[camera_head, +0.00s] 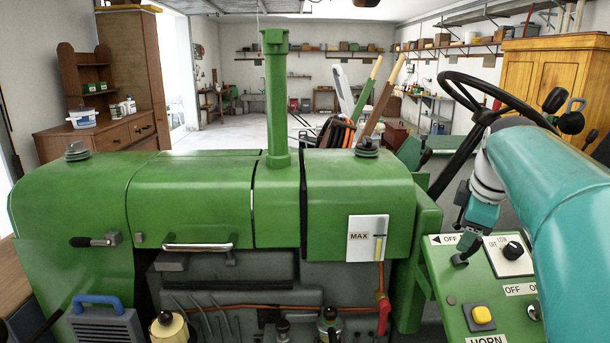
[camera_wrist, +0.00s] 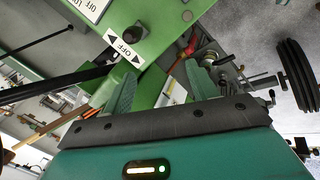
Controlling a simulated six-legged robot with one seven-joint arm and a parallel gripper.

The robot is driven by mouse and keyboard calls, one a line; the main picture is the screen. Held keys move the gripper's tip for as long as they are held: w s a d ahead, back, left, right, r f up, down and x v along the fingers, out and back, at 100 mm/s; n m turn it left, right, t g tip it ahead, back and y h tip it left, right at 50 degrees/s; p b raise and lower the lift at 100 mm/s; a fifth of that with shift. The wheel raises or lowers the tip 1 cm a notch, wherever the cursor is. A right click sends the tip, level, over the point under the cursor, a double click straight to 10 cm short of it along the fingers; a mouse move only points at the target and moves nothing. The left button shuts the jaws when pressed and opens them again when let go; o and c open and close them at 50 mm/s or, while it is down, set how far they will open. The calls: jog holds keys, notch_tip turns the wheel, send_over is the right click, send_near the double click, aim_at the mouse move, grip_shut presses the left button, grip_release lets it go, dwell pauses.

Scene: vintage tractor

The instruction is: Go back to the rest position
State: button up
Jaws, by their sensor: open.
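My gripper (camera_wrist: 160,86) shows in the wrist view with its two green fingers spread apart and nothing between them. In the head view my teal arm comes in from the right, and its wrist end hangs beside the steering wheel, above the control panel; the fingertips are not clear there. The green control panel (camera_head: 484,280) carries a black lever, a black knob (camera_head: 513,250) and a yellow horn button (camera_head: 482,315). In the wrist view a panel knob (camera_wrist: 133,35) and its OFF label lie beyond the fingers.
The green tractor hood (camera_head: 210,200) fills the front, with an upright exhaust pipe (camera_head: 277,100). The black steering wheel (camera_head: 490,100) is close to my arm. A wooden dresser (camera_head: 105,130) stands left, a yellow cabinet (camera_head: 550,80) right. The floor behind the tractor looks open.

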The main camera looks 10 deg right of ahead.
jog(key=s+a+f+m, duration=0.2)
jog(key=s+a, duration=0.1)
jog(key=a, duration=0.4)
jog(key=s+a+f+m, duration=0.2)
jog(key=s+a, duration=0.1)
jog(key=a, duration=0.4)
jog(key=s+a+f+m+y, duration=0.1)
jog(key=s+a+f+m, duration=0.5)
jog(key=s+a+f, duration=0.3)
jog(key=shift+s+a+f+t+y, duration=0.3)
jog(key=shift+s+f+t, duration=0.1)
jog(key=shift+s+f, duration=0.6)
jog(key=shift+s+r, duration=0.1)
jog(key=shift+s, duration=0.05)
